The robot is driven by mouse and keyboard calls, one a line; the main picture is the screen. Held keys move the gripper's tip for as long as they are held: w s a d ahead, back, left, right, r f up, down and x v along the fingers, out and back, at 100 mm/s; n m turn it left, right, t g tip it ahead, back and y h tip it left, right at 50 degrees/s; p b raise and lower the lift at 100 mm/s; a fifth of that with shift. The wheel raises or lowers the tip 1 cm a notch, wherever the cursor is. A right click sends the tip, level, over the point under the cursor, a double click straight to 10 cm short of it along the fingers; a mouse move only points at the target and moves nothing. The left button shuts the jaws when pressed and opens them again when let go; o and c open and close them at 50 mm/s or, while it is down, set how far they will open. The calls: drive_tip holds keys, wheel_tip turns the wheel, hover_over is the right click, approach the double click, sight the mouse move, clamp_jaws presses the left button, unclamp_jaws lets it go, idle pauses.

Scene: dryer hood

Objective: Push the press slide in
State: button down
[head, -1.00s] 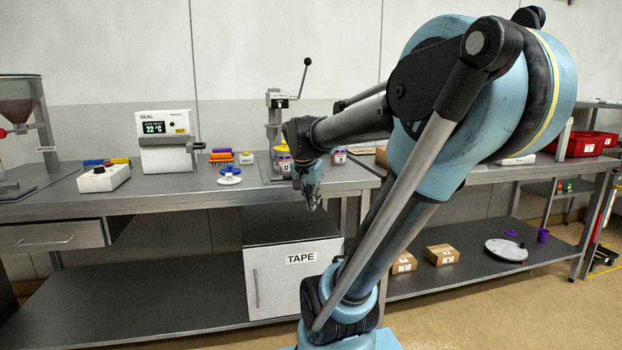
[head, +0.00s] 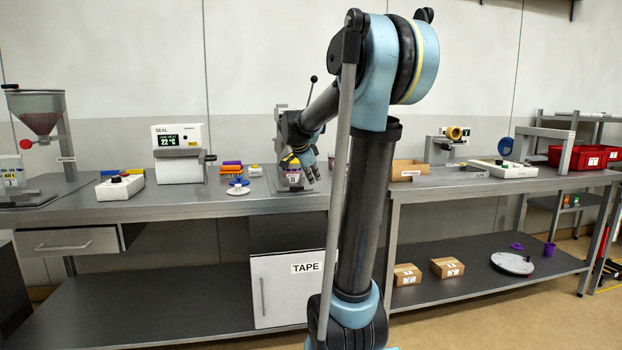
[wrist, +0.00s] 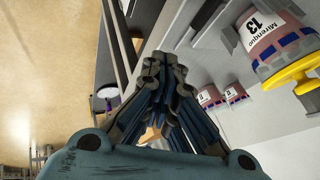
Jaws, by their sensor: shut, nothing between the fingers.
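The press (head: 281,117) stands on the bench behind my gripper, partly covered by my arm, with its lever pointing up. A jar with a yellow lid (head: 292,171) sits at the front of the press; in the wrist view this jar, labelled 13 (wrist: 268,32), rests in a grey holder (wrist: 232,42) that looks like the press slide. How far out the slide stands I cannot tell. My gripper (head: 308,170) is at the jar's right in the head view. In the wrist view its fingers (wrist: 164,62) are together and empty, apart from the jar and holder.
Two more jars (wrist: 208,96) stand on the bench near the fingers. A blue-and-white stamp-like object (head: 238,186) and colored blocks (head: 232,168) lie left of the press. The sealing machine (head: 180,152) is further left. An open cardboard box (head: 410,168) stands right.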

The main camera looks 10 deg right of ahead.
drive_tip(key=x, duration=0.7)
drive_tip(key=shift+w, duration=0.2)
drive_tip(key=shift+w+a, duration=0.1)
drive_tip(key=shift+w, duration=1.7)
drive_tip(key=shift+a, duration=0.15)
drive_tip(key=shift+w, duration=0.35)
drive_tip(key=w, duration=1.8)
drive_tip(key=shift+r, duration=0.1)
drive_tip(key=shift+s, duration=0.1)
